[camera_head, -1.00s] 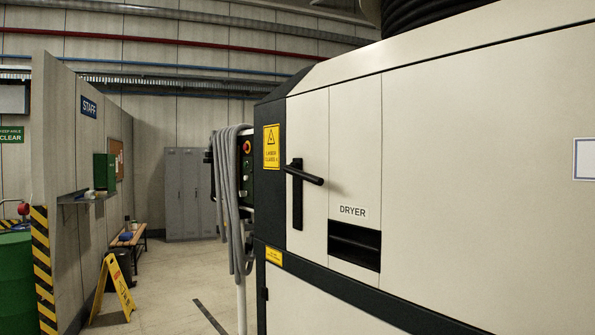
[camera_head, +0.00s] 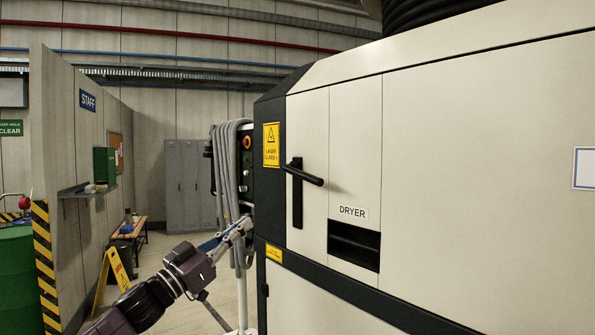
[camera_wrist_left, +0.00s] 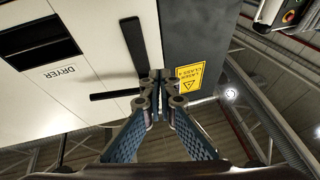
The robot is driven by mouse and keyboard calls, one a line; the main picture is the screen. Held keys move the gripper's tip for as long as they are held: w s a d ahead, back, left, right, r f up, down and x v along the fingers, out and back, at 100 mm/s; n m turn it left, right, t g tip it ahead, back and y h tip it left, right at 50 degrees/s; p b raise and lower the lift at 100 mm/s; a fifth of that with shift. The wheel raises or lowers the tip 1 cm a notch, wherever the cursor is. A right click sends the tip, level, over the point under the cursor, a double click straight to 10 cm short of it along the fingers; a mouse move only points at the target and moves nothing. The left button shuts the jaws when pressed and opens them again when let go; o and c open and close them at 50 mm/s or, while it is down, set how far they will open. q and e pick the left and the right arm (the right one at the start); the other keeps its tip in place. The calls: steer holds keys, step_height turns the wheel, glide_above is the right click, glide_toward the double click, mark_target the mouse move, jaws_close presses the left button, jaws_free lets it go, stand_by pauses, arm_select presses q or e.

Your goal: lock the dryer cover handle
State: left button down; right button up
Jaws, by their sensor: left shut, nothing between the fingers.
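The dryer (camera_head: 455,190) is a large cream cabinet filling the right of the head view. Its black cover handle (camera_head: 299,190) has a vertical plate and a lever (camera_head: 306,178) sticking out to the right. In the left wrist view the handle (camera_wrist_left: 133,48) and its lever (camera_wrist_left: 112,94) show beyond the fingertips. My left gripper (camera_head: 244,223) is below and left of the handle in the head view, apart from it. Its fingertips (camera_wrist_left: 160,76) are together with nothing between them. My right gripper is not in view.
Grey hoses (camera_head: 228,170) hang beside a control panel (camera_head: 246,165) just left of the dryer. A black slot (camera_head: 354,245) lies under the DRYER label. A yellow floor sign (camera_head: 112,275), a bench (camera_head: 130,235) and a green drum (camera_head: 16,280) stand at the left.

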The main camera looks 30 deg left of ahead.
mark_target(297, 173)
arm_select(q)
steer(key=s+d+r+m+g+h, duration=0.1)
steer(key=s+d+r+m+h, duration=0.3)
steer(key=d+r, duration=0.5)
step_height(297, 173, up, 3)
steer(key=s+h, duration=0.1)
steer(key=h, duration=0.1)
steer(key=shift+s+d+f+m+h, duration=0.2)
steer(key=shift+s+d+m+h, duration=0.1)
steer(key=shift+m+h, duration=0.1)
steer(key=shift+w, duration=0.1)
steer(key=p+x, duration=1)
steer(key=shift+w+a+f+p, duration=0.1)
steer(key=shift+w+f+p, duration=0.1)
steer(key=shift+f, duration=0.5)
steer(key=shift+w+a+f+p, duration=0.1)
steer(key=shift+w+f+p, duration=0.1)
steer(key=shift+f, duration=0.5)
steer(key=shift+w+f+p, duration=0.15)
steer(key=shift+f, duration=0.55)
steer(key=shift+s, duration=0.1)
